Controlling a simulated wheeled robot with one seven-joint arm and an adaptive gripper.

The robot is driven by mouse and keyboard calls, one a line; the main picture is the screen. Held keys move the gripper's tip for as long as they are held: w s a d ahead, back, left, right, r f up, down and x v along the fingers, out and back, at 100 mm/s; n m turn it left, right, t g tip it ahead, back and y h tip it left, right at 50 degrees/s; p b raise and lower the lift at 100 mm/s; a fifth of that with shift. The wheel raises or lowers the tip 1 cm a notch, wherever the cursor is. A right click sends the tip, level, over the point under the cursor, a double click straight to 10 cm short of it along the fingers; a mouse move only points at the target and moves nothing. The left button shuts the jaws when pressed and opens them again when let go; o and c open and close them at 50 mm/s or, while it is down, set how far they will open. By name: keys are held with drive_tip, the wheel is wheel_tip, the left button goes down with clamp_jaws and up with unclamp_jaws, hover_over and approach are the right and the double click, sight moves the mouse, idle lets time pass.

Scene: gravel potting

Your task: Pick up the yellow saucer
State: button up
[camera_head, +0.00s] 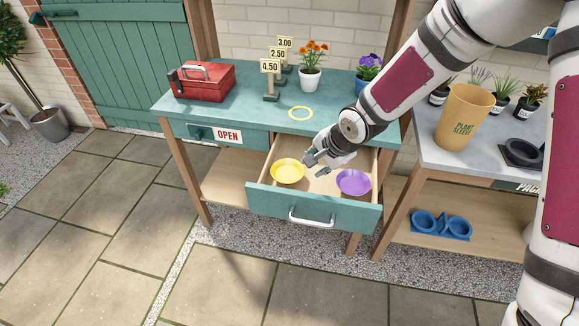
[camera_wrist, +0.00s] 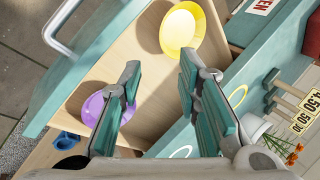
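The yellow saucer (camera_head: 287,171) lies in the open drawer (camera_head: 313,211), on the left side. In the wrist view the yellow saucer (camera_wrist: 182,29) is ahead of the fingertips, near the top of the picture. A purple saucer (camera_head: 353,182) lies in the same drawer to the right; it also shows in the wrist view (camera_wrist: 93,108), partly behind a finger. My gripper (camera_head: 313,162) is above the drawer, just right of the yellow saucer. In the wrist view my gripper (camera_wrist: 160,68) has its fingers apart with nothing between them.
The teal table top (camera_head: 225,107) above the drawer holds a red toolbox (camera_head: 205,80), price signs (camera_head: 270,67), a yellow ring (camera_head: 300,113) and flower pots (camera_head: 311,78). The drawer's front panel with its handle (camera_head: 311,220) stands nearest.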

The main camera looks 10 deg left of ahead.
drive_tip(key=a+f, duration=0.1)
approach(297, 179)
drive_tip(key=shift+s+a+f, duration=0.35)
drive_tip(key=shift+a+f, duration=0.35)
drive_tip(key=shift+f, duration=0.05)
drive_tip(key=shift+x, duration=2.65)
drive_tip(key=shift+w+d, duration=0.15)
drive_tip(key=shift+w, duration=0.05)
drive_tip(key=shift+c, duration=0.6)
clamp_jaws()
